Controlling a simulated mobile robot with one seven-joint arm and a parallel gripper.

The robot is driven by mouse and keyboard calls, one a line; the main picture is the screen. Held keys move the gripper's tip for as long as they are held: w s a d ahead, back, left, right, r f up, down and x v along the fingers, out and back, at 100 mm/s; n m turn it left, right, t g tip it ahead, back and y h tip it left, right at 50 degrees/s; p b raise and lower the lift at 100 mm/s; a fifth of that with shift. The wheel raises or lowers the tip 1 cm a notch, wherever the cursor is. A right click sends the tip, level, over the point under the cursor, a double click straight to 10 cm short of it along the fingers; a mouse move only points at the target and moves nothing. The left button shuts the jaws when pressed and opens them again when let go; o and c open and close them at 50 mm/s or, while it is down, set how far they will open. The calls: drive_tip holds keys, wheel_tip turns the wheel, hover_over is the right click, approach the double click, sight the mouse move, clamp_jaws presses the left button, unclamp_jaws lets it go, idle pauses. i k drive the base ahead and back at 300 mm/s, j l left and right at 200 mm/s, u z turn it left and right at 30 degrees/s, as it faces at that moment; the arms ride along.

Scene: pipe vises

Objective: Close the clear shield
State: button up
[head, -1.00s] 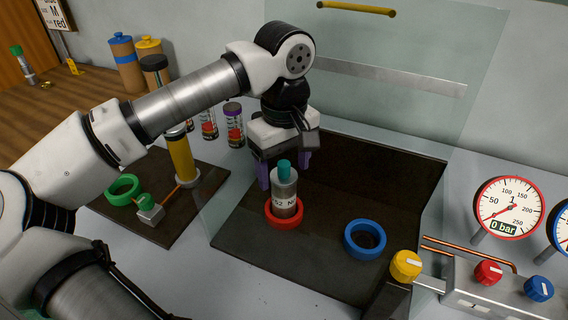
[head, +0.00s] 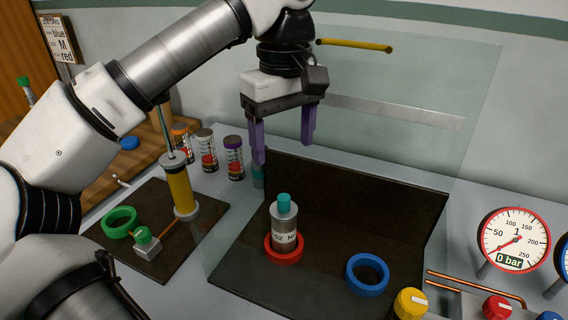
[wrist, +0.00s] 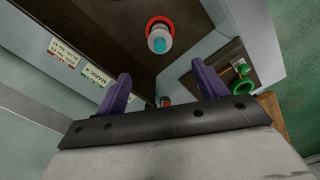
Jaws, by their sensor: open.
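The clear shield (head: 400,75) stands raised, with a yellow handle bar (head: 354,45) along its top edge and a grey strip across it. My gripper (head: 284,150) is open and empty, its purple fingers pointing down. In the head view it hangs left of the handle and lower than it, above the back of the dark bench tray (head: 330,290). The fingers also show in the wrist view (wrist: 164,85), with nothing between them in their grip. A grey cylinder with a teal cap (head: 284,228) stands upright in the red ring (head: 283,250).
A blue ring (head: 368,274) lies right of the cylinder. Gauges (head: 514,240) and coloured knobs (head: 411,303) stand at the right. A yellow pump (head: 181,190), a green ring (head: 120,222) and several small jars (head: 206,150) are at the left.

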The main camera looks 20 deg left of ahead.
sight(419, 115)
drive_tip(key=k, duration=1)
